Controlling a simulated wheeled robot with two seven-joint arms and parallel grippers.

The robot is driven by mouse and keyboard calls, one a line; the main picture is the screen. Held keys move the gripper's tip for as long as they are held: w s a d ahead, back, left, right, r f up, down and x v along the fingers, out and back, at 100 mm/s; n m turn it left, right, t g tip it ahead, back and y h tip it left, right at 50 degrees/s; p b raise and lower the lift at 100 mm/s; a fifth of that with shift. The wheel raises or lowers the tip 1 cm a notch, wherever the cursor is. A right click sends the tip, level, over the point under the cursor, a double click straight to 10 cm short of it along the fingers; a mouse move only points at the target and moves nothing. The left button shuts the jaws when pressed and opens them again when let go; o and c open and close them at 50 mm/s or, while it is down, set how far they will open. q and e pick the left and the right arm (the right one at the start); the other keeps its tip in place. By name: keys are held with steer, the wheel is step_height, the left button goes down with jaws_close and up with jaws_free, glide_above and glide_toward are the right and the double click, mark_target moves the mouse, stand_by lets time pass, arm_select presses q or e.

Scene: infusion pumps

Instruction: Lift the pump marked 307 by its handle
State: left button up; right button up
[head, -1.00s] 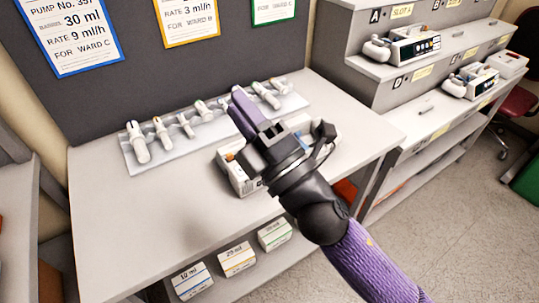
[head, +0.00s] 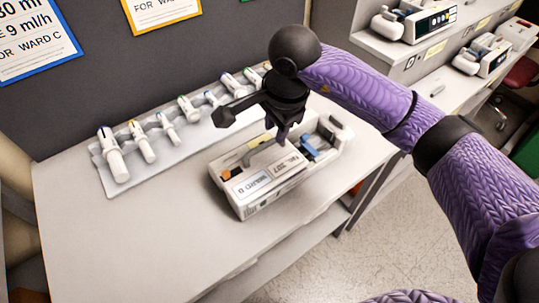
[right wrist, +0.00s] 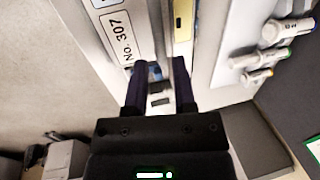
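The pump marked 307 (head: 242,207) is a white and grey box on the table. Its No. 307 label shows in the right wrist view (right wrist: 121,38). A grey handle (head: 262,156) stands on its top. My right gripper (head: 281,136) points down just above the pump, near the handle's far end. In the right wrist view its two dark fingers (right wrist: 163,68) are apart, with the pump's top beyond them. I cannot tell whether the handle lies between the fingers. My left gripper is not in view.
A grey rack (head: 130,185) with several white syringes lies behind the pump, close to the wall. Other pumps (head: 420,20) (head: 484,55) stand on the stepped shelf at the right. The table's front left is clear.

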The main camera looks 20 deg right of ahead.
mark_target(273, 140)
steer(key=f, duration=0.2)
steer(key=w+f, duration=0.1)
steer(key=f, duration=0.2)
steer(key=shift+b, duration=0.4)
steer(key=shift+c, duration=0.2)
jaws_close()
steer(key=shift+w+r, duration=0.1)
stand_by(0.6)
